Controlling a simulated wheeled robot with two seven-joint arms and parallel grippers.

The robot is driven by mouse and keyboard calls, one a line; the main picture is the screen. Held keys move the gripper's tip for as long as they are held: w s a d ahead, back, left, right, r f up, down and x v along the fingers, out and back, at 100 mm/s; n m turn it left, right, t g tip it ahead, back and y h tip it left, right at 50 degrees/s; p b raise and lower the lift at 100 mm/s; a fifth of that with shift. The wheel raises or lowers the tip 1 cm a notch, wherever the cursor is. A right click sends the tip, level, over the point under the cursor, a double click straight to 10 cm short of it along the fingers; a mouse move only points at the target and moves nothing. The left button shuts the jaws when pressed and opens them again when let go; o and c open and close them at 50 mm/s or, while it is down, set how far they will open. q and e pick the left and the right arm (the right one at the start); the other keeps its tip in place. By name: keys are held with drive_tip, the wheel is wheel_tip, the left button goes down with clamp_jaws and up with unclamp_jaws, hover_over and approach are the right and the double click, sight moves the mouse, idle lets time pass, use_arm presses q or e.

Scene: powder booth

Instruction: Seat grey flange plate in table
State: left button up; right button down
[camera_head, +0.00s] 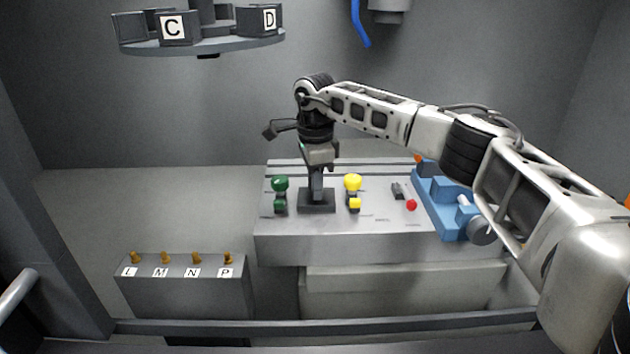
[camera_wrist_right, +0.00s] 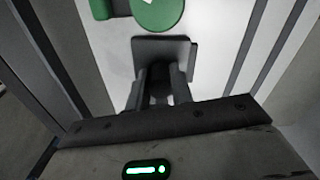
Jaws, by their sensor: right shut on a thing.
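The grey flange plate (camera_head: 317,208) is a dark square plate on the slotted metal table (camera_head: 290,240), between the green and yellow knobs. It looks level and at the table top; I cannot tell whether it is touching or fully down. My right gripper (camera_head: 317,188) points down and is shut on the plate's upright middle part. In the right wrist view the plate (camera_wrist_right: 182,62) shows just past the two fingers (camera_wrist_right: 160,95), and the grip point is partly hidden between them. My left gripper does not show in either view.
A green knob (camera_head: 280,184) stands left of the plate and a yellow knob (camera_head: 353,183) right of it. A red button (camera_head: 411,205) and a blue vise-like fixture (camera_head: 440,205) are further right. A block with lettered pegs (camera_head: 180,285) stands front left. A lettered carousel (camera_head: 200,45) hangs above.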

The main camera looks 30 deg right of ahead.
drive_tip(key=c, duration=1.1)
unclamp_jaws()
drive_tip(key=shift+c, duration=0.2)
wheel_tip(320, 180, up, 12)
drive_tip(key=b, duration=0.1)
